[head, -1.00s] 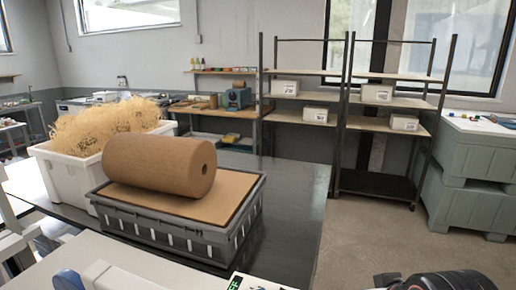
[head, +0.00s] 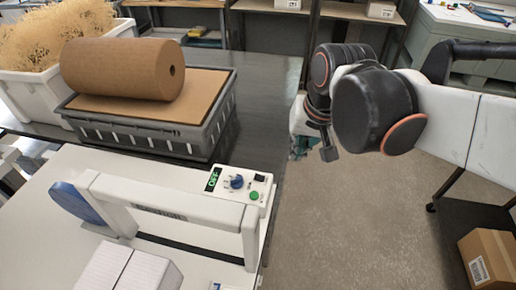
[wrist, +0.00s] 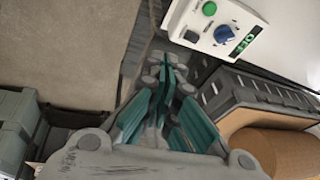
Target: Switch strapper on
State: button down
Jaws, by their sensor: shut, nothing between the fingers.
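The strapper (head: 180,207) is a white machine with a low arch, at lower left in the head view. Its control panel (head: 225,193) carries a green-lit display (head: 213,180) reading OFF, a blue knob (head: 237,182), a green button (head: 254,195) and a dark switch (head: 260,178). In the wrist view the panel shows at the top with the blue knob (wrist: 224,34), green button (wrist: 209,8) and OFF display (wrist: 243,43). My gripper (wrist: 165,72) has teal fingers, shut and empty, apart from the panel. In the head view it (head: 302,146) is partly hidden, right of the panel.
A grey crate (head: 150,135) with a brown paper roll (head: 125,68) stands behind the strapper on a dark table. A white bin (head: 38,98) of shredded paper is at left. White boxes (head: 130,268) lie in front. Open floor (head: 350,225) lies right; a cardboard box (head: 490,258) sits lower right.

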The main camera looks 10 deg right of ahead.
aim_at(260, 175)
jog(key=w+a+m+g+p, duration=0.1)
jog(key=w+a+g+p, duration=0.2)
jog(key=w+a, duration=0.3)
jog(key=shift+w+r+m+p, duration=0.25)
jog(key=shift+m+p, duration=0.15)
jog(key=shift+p, duration=0.15)
jog(key=shift+s+f, duration=0.1)
jog(key=shift+f, duration=0.05)
jog(key=f+b, duration=0.1)
jog(key=f, duration=0.3)
jog(key=a+f+b, duration=0.1)
jog(key=f, duration=0.4)
jog(key=f+b, duration=0.1)
jog(key=f, duration=0.3)
jog(key=shift+w+a+f, duration=0.3)
